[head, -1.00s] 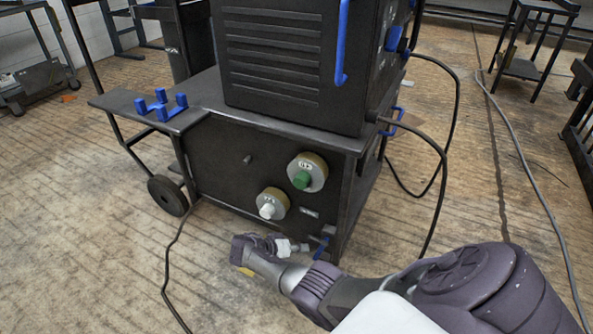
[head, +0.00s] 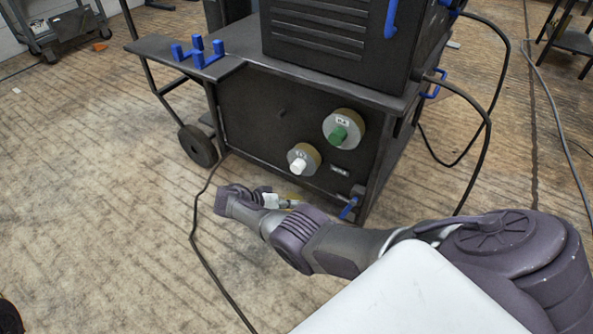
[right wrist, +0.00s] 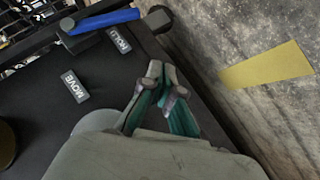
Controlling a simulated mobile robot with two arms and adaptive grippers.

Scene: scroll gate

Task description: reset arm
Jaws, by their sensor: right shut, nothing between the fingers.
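My right arm (head: 335,248) reaches from the lower right toward the lower front of a black wheeled machine. Its right gripper (head: 272,200) is small and partly hidden by the wrist in the head view. In the right wrist view the gripper (right wrist: 162,82) has its fingertips together, with nothing between them. Beyond the tips is the machine's dark panel edge, with a blue lever (right wrist: 103,21) and labels, one reading "MOVE" (right wrist: 75,86). The blue lever also shows in the head view (head: 349,207). The gripper appears apart from the lever. My left gripper is not in view.
The machine's front panel (head: 245,125) carries a green-centred knob (head: 338,133) and a white-centred knob (head: 298,165). A blue-pronged holder (head: 198,53) sits on the side shelf. Black cables (head: 196,235) run over the floor. A yellow strip (right wrist: 267,66) lies on the floor.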

